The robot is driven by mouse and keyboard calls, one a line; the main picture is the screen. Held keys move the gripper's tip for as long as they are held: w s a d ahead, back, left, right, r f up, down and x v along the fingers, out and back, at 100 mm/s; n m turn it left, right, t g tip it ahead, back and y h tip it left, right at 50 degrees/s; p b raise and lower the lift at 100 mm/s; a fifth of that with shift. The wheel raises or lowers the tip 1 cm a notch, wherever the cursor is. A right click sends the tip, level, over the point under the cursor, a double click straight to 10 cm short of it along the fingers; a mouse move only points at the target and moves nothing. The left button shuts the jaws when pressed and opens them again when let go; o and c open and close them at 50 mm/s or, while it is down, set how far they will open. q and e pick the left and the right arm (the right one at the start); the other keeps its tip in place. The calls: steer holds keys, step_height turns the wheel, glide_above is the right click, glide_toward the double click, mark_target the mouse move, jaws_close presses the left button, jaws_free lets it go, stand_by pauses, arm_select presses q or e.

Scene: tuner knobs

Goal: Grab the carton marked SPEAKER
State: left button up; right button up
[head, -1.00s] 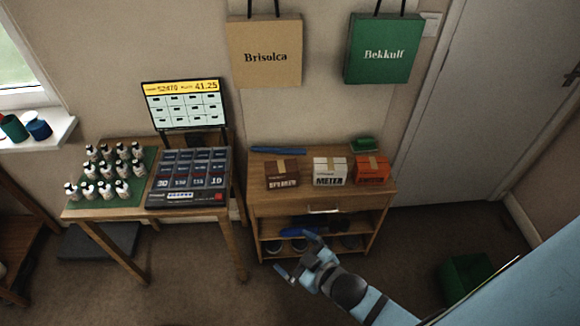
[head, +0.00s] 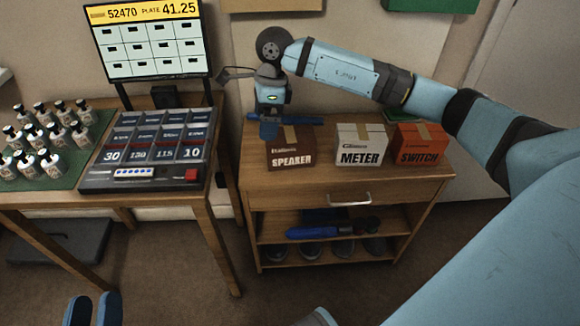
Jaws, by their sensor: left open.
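The brown carton marked SPEAKER (head: 292,158) stands on the wooden cabinet top (head: 350,186), left of two other cartons. My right arm reaches in from the right, and my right gripper (head: 269,131) points down at the carton's upper left edge. Its fingers overlap in the view, so I cannot tell whether they are apart or touch the carton. My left gripper (head: 93,306) shows only its blue fingertips at the bottom left; it is open, low and far from the carton.
A white METER carton (head: 359,150) and an orange SWITCH carton (head: 419,151) stand to the right of SPEAKER. A blue item lies behind the cartons. A table with a keypad device (head: 150,150), screen (head: 150,42) and several bottles stands left.

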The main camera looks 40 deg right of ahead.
steer(key=h+b, duration=0.1)
steer(key=h, duration=0.1)
glide_above(283, 136)
steer(key=shift+a+r, duration=0.3)
steer(key=shift+a, duration=0.1)
steer(key=shift+d+h, duration=0.3)
steer(key=shift+d, duration=0.05)
steer(key=shift+f, duration=0.35)
step_height(283, 136, down, 7)
steer(key=shift+f+b, duration=0.1)
steer(key=shift+b, duration=1.1)
steer(key=f+b, duration=0.1)
steer(key=f, duration=0.1)
steer(key=f+b, duration=0.1)
steer(key=f, duration=0.2)
steer(key=shift+w+d+f, duration=0.2)
steer(key=shift+f, duration=0.05)
steer(key=shift+r, duration=0.1)
steer(key=c, duration=1)
arm_select(q)
steer(key=shift+m+g, duration=0.3)
steer(key=shift+g, duration=0.5)
steer(key=f, duration=0.2)
steer(key=d+f, duration=0.1)
steer(key=f, duration=0.2)
steer(key=shift+f, duration=0.3)
arm_select(e)
steer(key=shift+o, duration=0.2)
